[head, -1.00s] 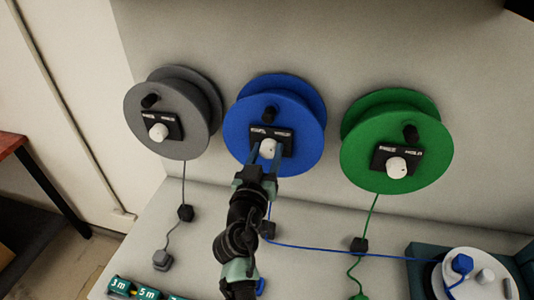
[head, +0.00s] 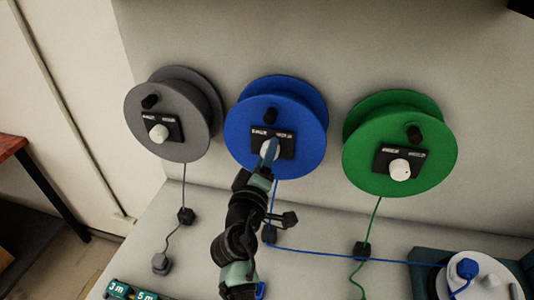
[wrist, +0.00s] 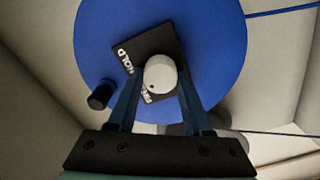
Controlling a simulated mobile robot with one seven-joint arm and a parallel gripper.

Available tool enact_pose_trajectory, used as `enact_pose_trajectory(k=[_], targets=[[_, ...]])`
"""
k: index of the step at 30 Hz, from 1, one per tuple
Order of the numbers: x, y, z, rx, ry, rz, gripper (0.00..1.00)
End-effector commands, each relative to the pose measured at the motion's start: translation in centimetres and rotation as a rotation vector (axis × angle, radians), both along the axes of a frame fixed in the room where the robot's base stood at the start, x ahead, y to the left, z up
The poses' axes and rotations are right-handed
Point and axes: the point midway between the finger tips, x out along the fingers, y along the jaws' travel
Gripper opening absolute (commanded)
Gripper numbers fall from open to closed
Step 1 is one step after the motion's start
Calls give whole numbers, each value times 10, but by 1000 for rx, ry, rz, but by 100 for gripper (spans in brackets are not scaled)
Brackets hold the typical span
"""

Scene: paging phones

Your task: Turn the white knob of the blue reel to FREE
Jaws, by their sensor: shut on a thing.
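The blue reel (head: 238,140) hangs on the wall between a grey and a green reel. Its white knob (wrist: 160,73) sits on a black plate (wrist: 126,67) with white lettering; the word HOLD reads on one side, and the other word is mostly hidden. My gripper (head: 270,148) is at the knob, with its two blue fingers on either side of it, shut on it. In the wrist view the plate looks tilted relative to my gripper (wrist: 158,85). A small dark dot shows on the knob near its lower edge.
The grey reel (head: 160,110) hangs to the left and the green reel (head: 365,165) to the right. A black crank handle (wrist: 101,96) stands out from the blue reel. A blue cord (head: 340,257) runs right to a white disc (head: 490,268) with plugs.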

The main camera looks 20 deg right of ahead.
Motion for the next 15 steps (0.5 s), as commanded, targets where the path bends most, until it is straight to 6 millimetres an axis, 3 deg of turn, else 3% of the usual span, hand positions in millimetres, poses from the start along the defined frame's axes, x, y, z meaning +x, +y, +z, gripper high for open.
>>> enact_pose_trajectory(k=[15], targets=[[0,0,-2,-328,224,-1,0]])
